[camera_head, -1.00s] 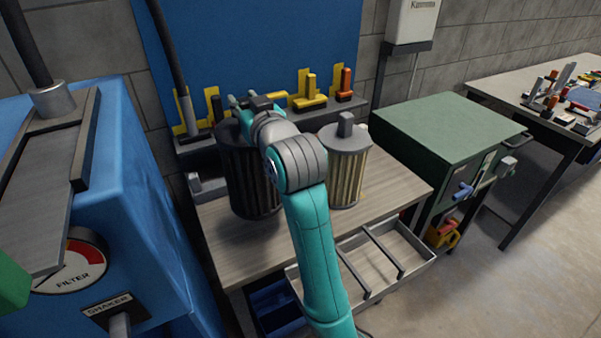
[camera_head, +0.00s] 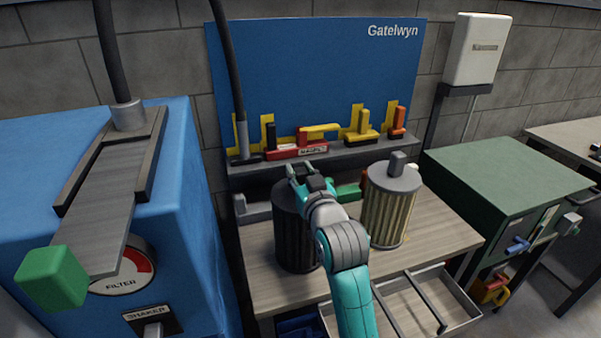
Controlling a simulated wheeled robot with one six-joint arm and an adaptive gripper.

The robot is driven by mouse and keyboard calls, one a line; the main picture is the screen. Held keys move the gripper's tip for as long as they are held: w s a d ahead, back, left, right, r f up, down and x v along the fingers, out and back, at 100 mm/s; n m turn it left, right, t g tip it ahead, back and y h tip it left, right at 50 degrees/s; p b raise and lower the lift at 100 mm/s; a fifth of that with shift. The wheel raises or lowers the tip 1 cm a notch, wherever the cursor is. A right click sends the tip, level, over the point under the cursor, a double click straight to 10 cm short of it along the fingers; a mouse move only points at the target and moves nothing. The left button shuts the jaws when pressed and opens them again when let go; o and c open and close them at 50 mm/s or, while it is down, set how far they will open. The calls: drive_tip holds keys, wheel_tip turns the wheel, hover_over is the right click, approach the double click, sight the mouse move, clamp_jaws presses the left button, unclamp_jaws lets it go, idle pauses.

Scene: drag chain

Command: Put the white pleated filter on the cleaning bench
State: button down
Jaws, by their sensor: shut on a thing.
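The white pleated filter (camera_head: 386,216), cream-coloured with a grey cap and a block handle, stands upright on the wood-topped bench (camera_head: 440,235). A dark pleated filter (camera_head: 295,240) is upright to its left, over the same bench top. I cannot tell whether its base touches the wood. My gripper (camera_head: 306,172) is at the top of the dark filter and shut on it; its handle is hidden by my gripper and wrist. The white filter is apart from my gripper, to its right. No label marks the bench as the cleaning bench.
A blue machine (camera_head: 180,240) with a filter gauge and a hanging green block (camera_head: 52,278) stands at left. A tool shelf (camera_head: 345,155) backs the bench. A green cabinet (camera_head: 505,185) is at right. An open divided tray (camera_head: 455,300) juts out in front.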

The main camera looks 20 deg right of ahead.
drive_tip(key=c, duration=0.8)
unclamp_jaws()
drive_tip(key=shift+f, duration=0.1)
drive_tip(key=s, duration=1.2)
